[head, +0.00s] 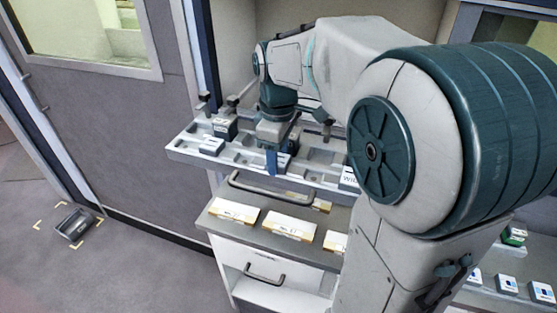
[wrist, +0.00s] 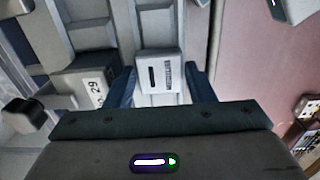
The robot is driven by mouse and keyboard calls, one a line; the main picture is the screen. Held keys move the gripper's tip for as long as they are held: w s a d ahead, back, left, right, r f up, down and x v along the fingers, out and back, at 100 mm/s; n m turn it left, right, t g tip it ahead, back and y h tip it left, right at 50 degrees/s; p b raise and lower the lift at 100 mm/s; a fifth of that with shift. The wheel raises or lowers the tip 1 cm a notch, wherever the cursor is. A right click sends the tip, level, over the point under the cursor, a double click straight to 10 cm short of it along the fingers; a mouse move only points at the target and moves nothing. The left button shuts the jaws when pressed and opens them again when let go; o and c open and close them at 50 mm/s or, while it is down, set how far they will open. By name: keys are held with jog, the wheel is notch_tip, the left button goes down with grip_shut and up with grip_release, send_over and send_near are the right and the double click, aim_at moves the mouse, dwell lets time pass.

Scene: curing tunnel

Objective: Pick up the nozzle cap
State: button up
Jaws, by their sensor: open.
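My gripper (head: 273,160) is over the grey slotted tray (head: 190,158) in the head view, fingers pointing down. In the wrist view its two blue fingers (wrist: 161,92) are apart, one on each side of a small block with a white-grey labelled face (wrist: 159,72). The block sits in a tray channel, and I cannot tell whether the fingers touch it. In the head view this block (head: 286,161) is partly hidden by my gripper. Its label is too small to read, and I cannot tell for sure that it is the nozzle cap.
A dark block marked 29 (wrist: 92,82) stands close to the left finger. A dark box (head: 225,128) and a small labelled block (head: 211,146) are further left in the tray. A drawer cabinet (head: 250,232) stands below. A black bin (head: 74,224) lies on the floor.

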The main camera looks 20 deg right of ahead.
jog(key=c, duration=0.7)
jog(key=shift+o, duration=0.2)
